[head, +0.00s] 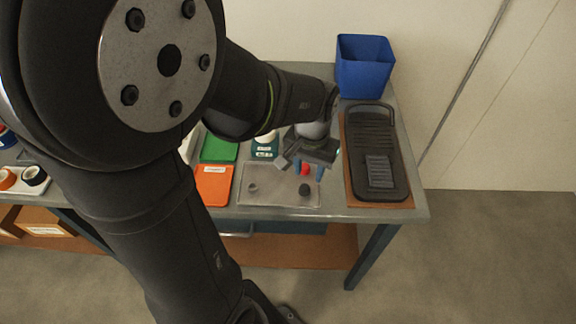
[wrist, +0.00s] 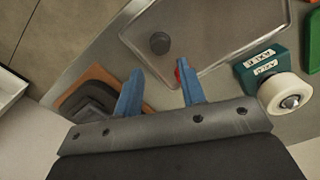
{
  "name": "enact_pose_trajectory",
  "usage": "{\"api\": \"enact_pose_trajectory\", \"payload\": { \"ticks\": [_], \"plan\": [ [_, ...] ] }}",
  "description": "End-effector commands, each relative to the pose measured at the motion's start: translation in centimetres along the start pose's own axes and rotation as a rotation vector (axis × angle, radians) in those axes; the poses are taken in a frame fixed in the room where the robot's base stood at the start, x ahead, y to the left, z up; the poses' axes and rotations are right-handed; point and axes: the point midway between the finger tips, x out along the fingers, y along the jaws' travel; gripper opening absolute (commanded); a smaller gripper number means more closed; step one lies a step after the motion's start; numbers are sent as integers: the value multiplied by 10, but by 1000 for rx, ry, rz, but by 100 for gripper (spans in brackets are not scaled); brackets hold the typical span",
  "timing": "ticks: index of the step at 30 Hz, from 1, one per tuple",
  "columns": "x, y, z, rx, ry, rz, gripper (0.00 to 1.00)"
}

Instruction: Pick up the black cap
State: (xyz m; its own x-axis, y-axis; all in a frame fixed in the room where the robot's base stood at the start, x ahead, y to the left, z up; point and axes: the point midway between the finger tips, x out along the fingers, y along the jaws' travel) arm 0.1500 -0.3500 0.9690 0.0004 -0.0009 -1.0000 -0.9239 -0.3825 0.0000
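The black cap is a small dark round piece standing on a clear shallow tray. It is at the tray's right side in the head view (head: 304,190) and beyond the fingertips in the wrist view (wrist: 159,43). My gripper (head: 309,172) is above the tray's back right part, with its two blue fingers apart. In the wrist view the gap between the fingertips (wrist: 160,67) is empty and lines up below the cap. A small red piece (head: 305,168) shows near the fingers. In the wrist view, the right finger partly hides it.
The tray (head: 278,198) also holds a grey round piece (head: 253,189). A black ridged holder (head: 377,150) lies on a brown board to the right. A green tape dispenser (head: 265,150), an orange folder (head: 213,185) and a blue bin (head: 364,70) stand around it.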

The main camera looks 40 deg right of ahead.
Motion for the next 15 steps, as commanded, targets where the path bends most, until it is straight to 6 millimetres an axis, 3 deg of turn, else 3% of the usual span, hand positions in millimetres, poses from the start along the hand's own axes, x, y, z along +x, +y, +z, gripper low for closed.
{"api": "enact_pose_trajectory", "payload": {
  "ticks": [9,15],
  "plan": [
    [41,-3,11,0,-5,0,37],
    [52,-3,10,0,-1,-1,37]
  ]
}}
